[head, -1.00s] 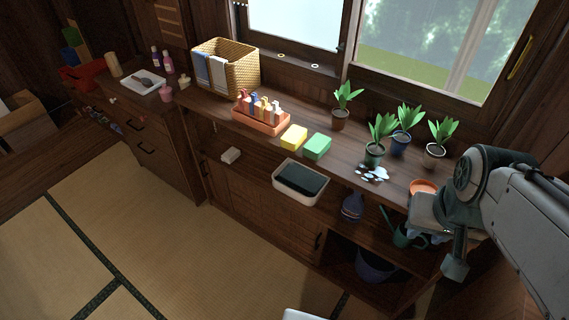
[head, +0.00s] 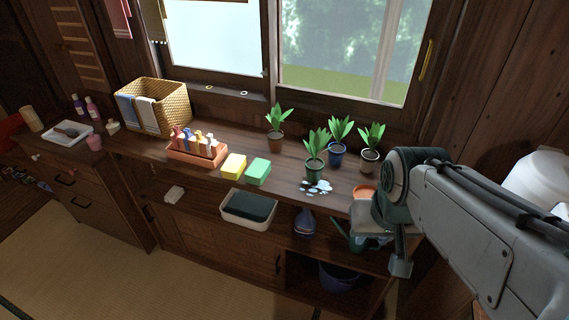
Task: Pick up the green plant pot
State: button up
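The green plant pot (head: 314,172) stands upright on the wooden counter in the head view, with a leafy plant in it. It is the frontmost of several potted plants, near the counter's front edge. White and pale blue pieces (head: 317,188) lie just in front of it. My arm reaches in from the right edge, with its bent joint to the right of the pots and apart from them.
A brown pot (head: 276,143), a blue pot (head: 337,157) and a grey-brown pot (head: 369,163) stand close around it. An orange dish (head: 363,192) is to the right. Green (head: 258,171) and yellow (head: 233,166) blocks and a wicker basket (head: 171,112) are left. The window is behind.

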aim_at(314, 165)
jog(key=k, duration=0.65)
jog(key=u, duration=0.85)
jog(key=i, duration=1.65)
jog(key=z, duration=0.9)
